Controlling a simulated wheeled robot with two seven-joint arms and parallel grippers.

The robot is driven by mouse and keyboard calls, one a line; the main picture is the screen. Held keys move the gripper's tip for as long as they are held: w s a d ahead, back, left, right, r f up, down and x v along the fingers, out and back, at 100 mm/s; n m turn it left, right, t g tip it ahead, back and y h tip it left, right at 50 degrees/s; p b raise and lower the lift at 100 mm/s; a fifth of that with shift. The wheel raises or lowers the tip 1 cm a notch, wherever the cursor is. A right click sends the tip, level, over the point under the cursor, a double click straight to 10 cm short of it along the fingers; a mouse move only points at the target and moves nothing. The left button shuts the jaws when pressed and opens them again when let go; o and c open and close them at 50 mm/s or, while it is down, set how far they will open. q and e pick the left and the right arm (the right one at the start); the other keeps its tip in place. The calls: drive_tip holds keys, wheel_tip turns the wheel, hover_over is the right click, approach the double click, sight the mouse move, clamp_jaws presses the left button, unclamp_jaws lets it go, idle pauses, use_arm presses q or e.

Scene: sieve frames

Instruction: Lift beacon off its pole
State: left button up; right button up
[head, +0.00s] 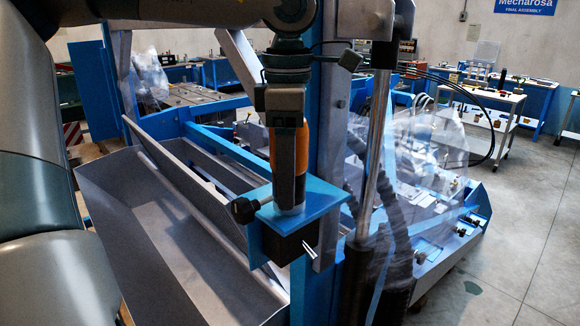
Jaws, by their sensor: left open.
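The orange beacon (274,150) stands upright over a short grey pole (290,200) on a blue bracket plate (325,196). A black knob (243,210) sticks out at the bracket's left side. My left gripper (287,172) points straight down over the beacon from above. Its dark fingers are open and overlap the beacon in the picture, with one in front of it. They hide much of the beacon, and I cannot tell whether they touch it. My right gripper is not in view.
A blue post (330,120) and a shiny hydraulic rod (377,130) stand close on the right. A grey metal trough (150,220) lies on the left. Clear plastic wrap (425,150) covers machine parts at right. Open floor (520,240) lies farther right.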

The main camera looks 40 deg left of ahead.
use_arm(q)
drive_tip(key=c, duration=1.4)
drive_tip(key=shift+r, duration=0.1)
drive_tip(key=shift+r, duration=0.1)
drive_tip(key=shift+r+p, duration=1.6)
drive_tip(key=shift+r, duration=0.75)
drive_tip(key=shift+r, duration=0.2)
drive_tip(key=shift+r+p, duration=0.65)
drive_tip(key=shift+r, duration=0.15)
